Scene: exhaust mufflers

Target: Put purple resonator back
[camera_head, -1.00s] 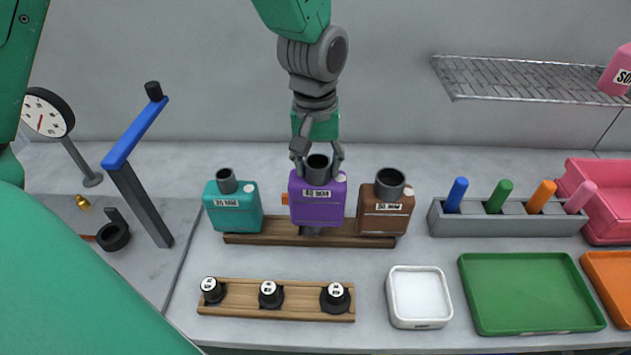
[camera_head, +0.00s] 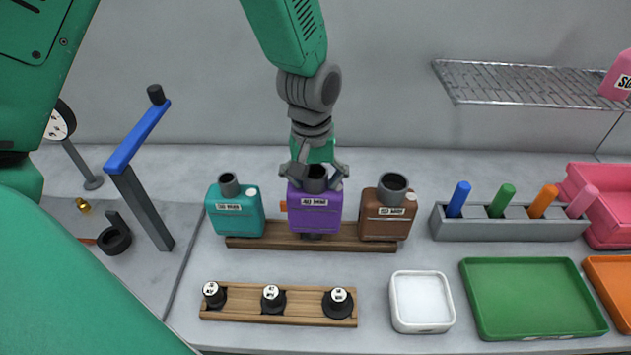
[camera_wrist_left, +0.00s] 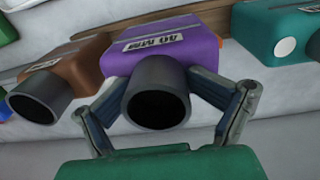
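The purple resonator (camera_head: 314,215) stands upright in the middle place of the wooden rack (camera_head: 270,243), between a teal one (camera_head: 235,215) and a brown one (camera_head: 387,214). Its label reads "40 MM". My left gripper (camera_head: 317,178) is above it, its fingers spread on either side of the grey neck. The left wrist view also shows the purple resonator (camera_wrist_left: 170,52), with gaps between its neck and my left gripper's fingers (camera_wrist_left: 165,125). Whether the base is fully seated is hard to tell. My right gripper is not in view.
A blue-topped stand (camera_head: 140,135) and a gauge (camera_head: 60,120) are at left. A small rack with several black knobs (camera_head: 252,299), a white tray (camera_head: 420,324) and a green tray (camera_head: 530,298) lie in front. A grey holder with colored pegs (camera_head: 512,228) is at right.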

